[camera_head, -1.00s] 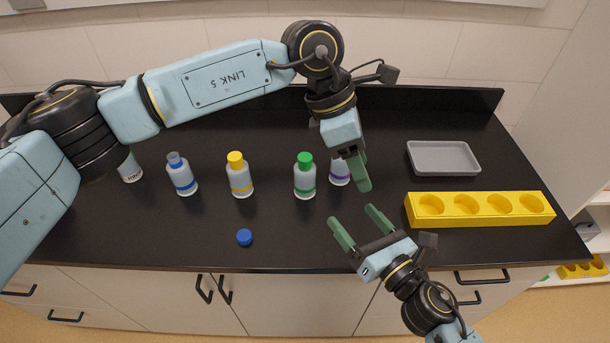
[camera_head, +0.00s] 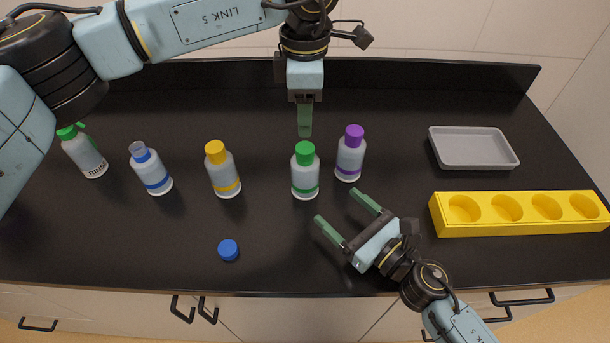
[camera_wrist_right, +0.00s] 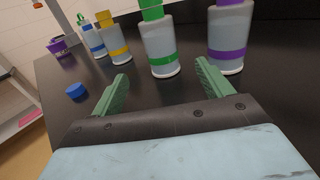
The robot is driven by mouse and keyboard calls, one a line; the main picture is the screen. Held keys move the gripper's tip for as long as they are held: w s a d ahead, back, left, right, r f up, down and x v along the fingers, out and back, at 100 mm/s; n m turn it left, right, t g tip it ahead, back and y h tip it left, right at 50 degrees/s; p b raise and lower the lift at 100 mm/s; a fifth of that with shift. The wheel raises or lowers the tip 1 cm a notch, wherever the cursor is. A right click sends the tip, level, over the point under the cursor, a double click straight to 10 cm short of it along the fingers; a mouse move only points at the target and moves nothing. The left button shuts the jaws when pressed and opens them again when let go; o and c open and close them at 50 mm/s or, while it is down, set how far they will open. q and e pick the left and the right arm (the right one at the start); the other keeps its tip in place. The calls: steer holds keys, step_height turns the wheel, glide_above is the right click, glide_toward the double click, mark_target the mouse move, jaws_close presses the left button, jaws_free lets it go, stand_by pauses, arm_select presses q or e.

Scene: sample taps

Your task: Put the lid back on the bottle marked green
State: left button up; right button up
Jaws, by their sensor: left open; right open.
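The green-banded bottle (camera_head: 305,179) stands upright with a green lid (camera_head: 305,152) on top. It also shows in the right wrist view (camera_wrist_right: 161,42), beyond the fingers. A loose blue lid (camera_head: 228,250) lies on the counter, nearer the front edge. The blue-banded bottle (camera_head: 151,172) has a bare, pale neck with no lid. My left gripper (camera_head: 304,134) is open, pointing down just behind the green lid in the picture; its fingers overlap edge-on and contact cannot be told. My right gripper (camera_head: 338,206) is open and empty, low in front of the green-banded and purple-banded bottles.
The yellow-lidded bottle (camera_head: 223,174) and purple-lidded bottle (camera_head: 350,155) flank the green one. A green-topped rinse bottle (camera_head: 85,155) stands far left. A grey tray (camera_head: 473,164) and a yellow rack with empty round holes (camera_head: 520,228) are at right.

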mark_target(300, 172)
arm_select(q)
steer(key=shift+w, duration=0.1)
arm_select(e)
steer(key=shift+w, duration=0.2)
steer(key=x, duration=1.3)
steer(key=shift+a+f, duration=0.1)
steer(key=shift+c, duration=0.3)
jaws_close()
arm_select(q)
steer(key=n, duration=0.4)
steer(key=shift+f, duration=0.1)
steer(key=n, duration=0.5)
steer(key=shift+n, duration=0.4)
steer(key=n, duration=0.3)
steer(key=shift+n, duration=0.3)
steer(key=n, duration=0.4)
steer(key=shift+n, duration=0.3)
